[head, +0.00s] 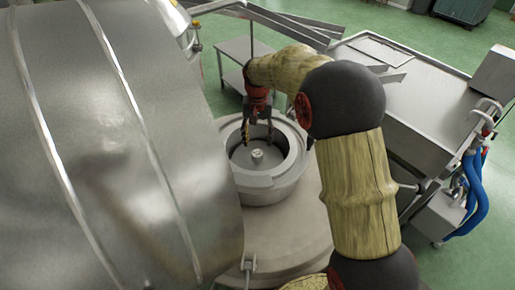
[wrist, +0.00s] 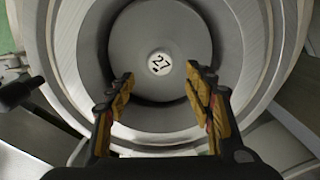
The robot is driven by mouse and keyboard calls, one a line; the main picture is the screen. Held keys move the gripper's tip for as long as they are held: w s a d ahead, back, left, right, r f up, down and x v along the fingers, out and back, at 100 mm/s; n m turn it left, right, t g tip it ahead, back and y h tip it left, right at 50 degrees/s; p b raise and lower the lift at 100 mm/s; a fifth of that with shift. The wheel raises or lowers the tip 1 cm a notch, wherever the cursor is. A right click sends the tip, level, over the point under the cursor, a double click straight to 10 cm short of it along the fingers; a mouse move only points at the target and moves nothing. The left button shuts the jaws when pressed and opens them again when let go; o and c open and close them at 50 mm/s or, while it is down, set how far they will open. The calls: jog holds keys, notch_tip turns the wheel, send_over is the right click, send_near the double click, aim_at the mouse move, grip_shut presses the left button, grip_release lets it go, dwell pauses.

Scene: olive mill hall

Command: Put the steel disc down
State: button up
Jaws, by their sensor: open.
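The steel disc (wrist: 128,48) lies flat inside a round metal drum (wrist: 254,40), with a small knob marked 27 (wrist: 159,63) at its centre. In the head view the disc (head: 243,157) shows low inside the drum (head: 266,185). My gripper (head: 257,140) reaches down from above, at the drum's far side in the head view. In the wrist view my gripper (wrist: 158,82) is open, its two yellow-padded fingers spread apart either side of the knob and not touching it. Nothing is between the fingers.
A large steel tank (head: 110,140) stands close on the left. The drum sits on a round pale base (head: 285,235). A steel trough (head: 425,100) with blue hoses (head: 470,190) stands on the right.

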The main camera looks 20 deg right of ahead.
jog(key=s+r+n+t, duration=0.2)
jog(key=s+r, duration=1.2)
jog(key=r, duration=0.3)
jog(key=s+f+n+t, duration=0.1)
jog(key=s+n+t, duration=0.1)
jog(key=s, duration=1.7)
jog(key=shift+s+f+n+t, duration=0.25)
jog(key=shift+f+n+t, duration=0.1)
jog(key=shift+t, duration=0.45)
